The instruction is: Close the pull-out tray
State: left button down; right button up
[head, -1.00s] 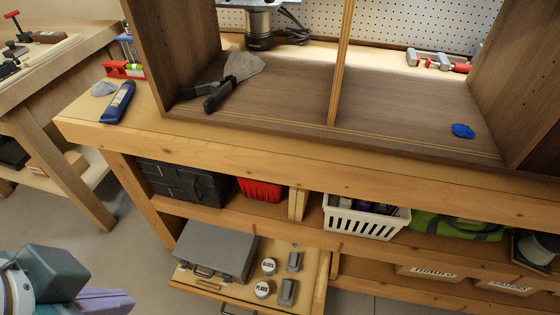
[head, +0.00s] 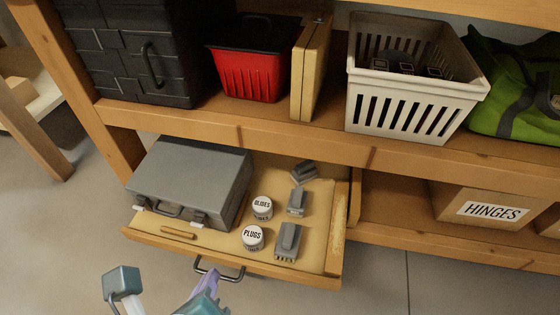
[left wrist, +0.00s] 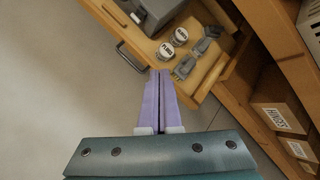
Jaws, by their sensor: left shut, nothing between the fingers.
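The wooden pull-out tray (head: 312,272) stands pulled out below the bench shelf, with a dark metal handle (head: 220,274) on its front. It also shows in the left wrist view (left wrist: 137,38). It holds a grey case, two round tins and several grey metal pieces. My left gripper (head: 210,278) has purple fingers, shut and empty, in front of the tray by the handle. In the left wrist view the fingertips (left wrist: 161,74) appear close to the tray's front edge, right of the handle; I cannot tell whether they touch. My right gripper is not in view.
The grey case (head: 190,180) and the tins labelled GLIDES (head: 262,208) and PLUGS (head: 252,238) sit in the tray. A red bin (head: 246,85) and white basket (head: 405,112) stand on the shelf above. A HINGES box (head: 490,210) is at right. Floor in front is clear.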

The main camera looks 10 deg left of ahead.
pick_arm(q)
jog(key=s+d+f+m+h+b, duration=0.1)
jog(key=d+f+m+h+b, duration=0.25)
jog(key=f+m+b, duration=1.15)
jog(key=n+b, duration=0.4)
jog(key=b, duration=0.1)
send_near(266, 272)
jog(key=shift+t+y, duration=0.3)
jog(key=shift+y, duration=0.15)
jog(key=x, duration=0.4)
jog(key=d+x, duration=0.1)
jog(key=x, duration=0.1)
jog(key=shift+s+f, duration=0.1)
jog(key=shift+s, duration=0.15)
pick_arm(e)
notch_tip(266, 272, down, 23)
pick_arm(q)
jog(key=shift+s+a, duration=0.1)
jog(key=shift+a, duration=0.1)
